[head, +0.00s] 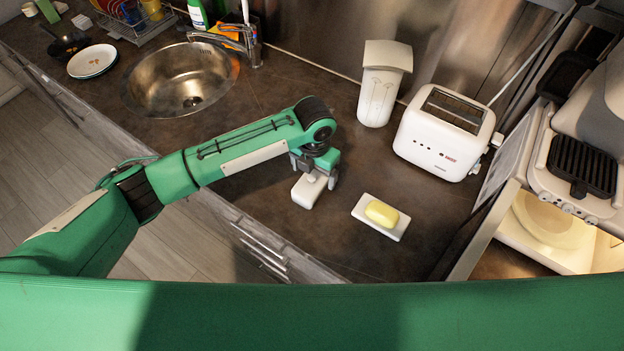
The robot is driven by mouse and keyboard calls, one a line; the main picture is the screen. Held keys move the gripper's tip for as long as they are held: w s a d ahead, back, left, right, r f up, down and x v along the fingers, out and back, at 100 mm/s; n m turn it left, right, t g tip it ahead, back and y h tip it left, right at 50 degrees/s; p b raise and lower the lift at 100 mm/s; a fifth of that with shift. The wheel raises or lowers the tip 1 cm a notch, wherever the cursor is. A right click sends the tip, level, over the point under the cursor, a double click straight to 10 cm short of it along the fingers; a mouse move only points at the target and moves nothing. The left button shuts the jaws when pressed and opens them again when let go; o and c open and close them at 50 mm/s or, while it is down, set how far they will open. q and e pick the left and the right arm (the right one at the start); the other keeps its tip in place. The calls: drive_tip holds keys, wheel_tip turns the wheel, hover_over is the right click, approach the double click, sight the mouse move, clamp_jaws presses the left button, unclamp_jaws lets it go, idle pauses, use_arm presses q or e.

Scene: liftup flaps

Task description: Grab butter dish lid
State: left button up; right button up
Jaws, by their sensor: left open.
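The white butter dish lid (307,192) is on the dark counter left of the white butter dish (393,227), which holds a yellow block of butter (381,213). My left gripper (314,170) points down over the lid, its fingers open. It partly hides the lid's far end, and I cannot tell whether the fingers touch it. My right gripper is not in view.
A white toaster (440,140) and a white canister (380,90) stand behind the dish. A round sink (180,85) is at the back left. An appliance with a grill plate (580,167) is at the right. The counter (262,185) around the lid is mostly clear.

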sight(312, 177)
use_arm(q)
drive_tip(key=shift+a+f+p, duration=0.1)
drive_tip(key=shift+f+p, duration=0.4)
drive_tip(key=f+p, duration=0.1)
drive_tip(key=f, duration=0.2)
drive_tip(key=shift+a+f+p, duration=0.2)
drive_tip(key=shift+p, duration=0.15)
drive_tip(key=shift+f, duration=0.5)
drive_tip(key=c, duration=1.1)
drive_tip(key=shift+c, duration=0.2)
drive_tip(key=shift+r, duration=0.15)
